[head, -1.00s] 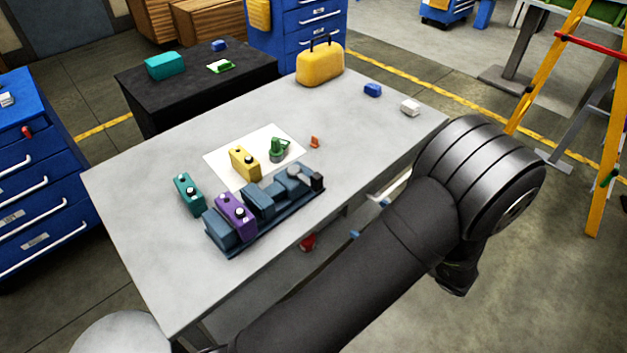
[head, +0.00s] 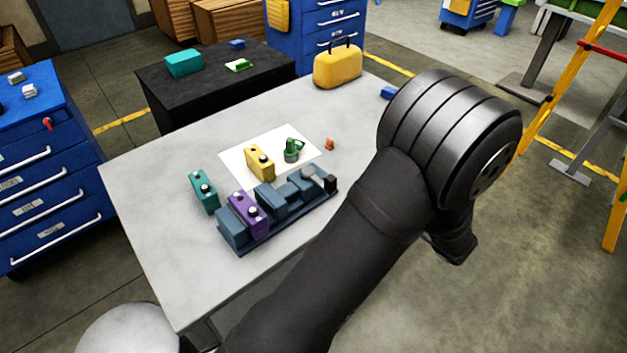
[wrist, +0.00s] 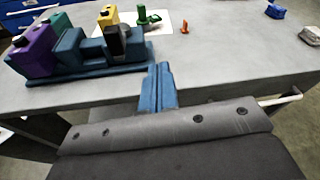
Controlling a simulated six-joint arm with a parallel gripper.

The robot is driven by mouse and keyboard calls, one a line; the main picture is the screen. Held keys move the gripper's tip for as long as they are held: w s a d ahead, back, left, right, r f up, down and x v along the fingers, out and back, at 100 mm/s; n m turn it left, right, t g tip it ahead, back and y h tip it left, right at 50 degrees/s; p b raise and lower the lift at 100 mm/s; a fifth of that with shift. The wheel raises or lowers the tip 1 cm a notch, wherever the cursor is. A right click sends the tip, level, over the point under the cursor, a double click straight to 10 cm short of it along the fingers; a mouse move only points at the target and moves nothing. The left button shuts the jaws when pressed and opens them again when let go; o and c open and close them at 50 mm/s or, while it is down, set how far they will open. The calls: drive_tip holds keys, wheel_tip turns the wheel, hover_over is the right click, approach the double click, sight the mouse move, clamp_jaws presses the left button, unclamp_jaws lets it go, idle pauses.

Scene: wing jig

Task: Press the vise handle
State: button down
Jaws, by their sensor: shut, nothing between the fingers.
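The blue vise (head: 292,222) lies along the near edge of the grey table, with a purple block (head: 248,214) seated between its left parts. The vise shows in the wrist view (wrist: 75,77) at the upper left. Its handle appears to be the dark piece at the right end (head: 331,184), upright and black in the wrist view (wrist: 116,42). My gripper (wrist: 162,70) shows as two blue fingers shut together, empty, to the right of the vise and apart from the handle. In the head view my arm hides the gripper.
A teal block (head: 203,192) stands left of the vise. A yellow block (head: 259,163) and a green part (head: 292,151) stand on a white sheet (head: 235,166). A small orange piece (wrist: 184,26) lies right of the sheet. A yellow case (head: 338,68) stands at the back.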

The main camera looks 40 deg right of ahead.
drive_tip(key=w+d+r+g+h, duration=0.25)
drive_tip(key=w+r, duration=0.25)
drive_tip(key=w, duration=0.3)
drive_tip(key=w+a+g, duration=0.2)
drive_tip(key=w, duration=0.1)
drive_tip(key=w+a+g+h, duration=0.1)
drive_tip(key=w+a+g, duration=0.1)
drive_tip(key=w+a, duration=0.1)
drive_tip(key=w+a+g+h, duration=0.1)
drive_tip(key=w+a+g, duration=0.1)
drive_tip(key=w+a, duration=0.1)
drive_tip(key=shift+a+r+m+h, duration=0.15)
drive_tip(key=shift+a+m+h, duration=0.1)
drive_tip(key=shift+m, duration=0.15)
drive_tip(key=s+a+r+g+h, duration=0.1)
drive_tip(key=s+a+g, duration=0.1)
drive_tip(key=a, duration=0.6)
drive_tip(key=s+a+g+h, duration=0.1)
drive_tip(key=s+a+g, duration=0.1)
drive_tip(key=a+g, duration=0.3)
drive_tip(key=a, duration=0.3)
drive_tip(key=shift+s+r, duration=0.35)
drive_tip(key=shift+d, duration=0.1)
approach(327, 187)
drive_tip(key=shift+x, duration=3)
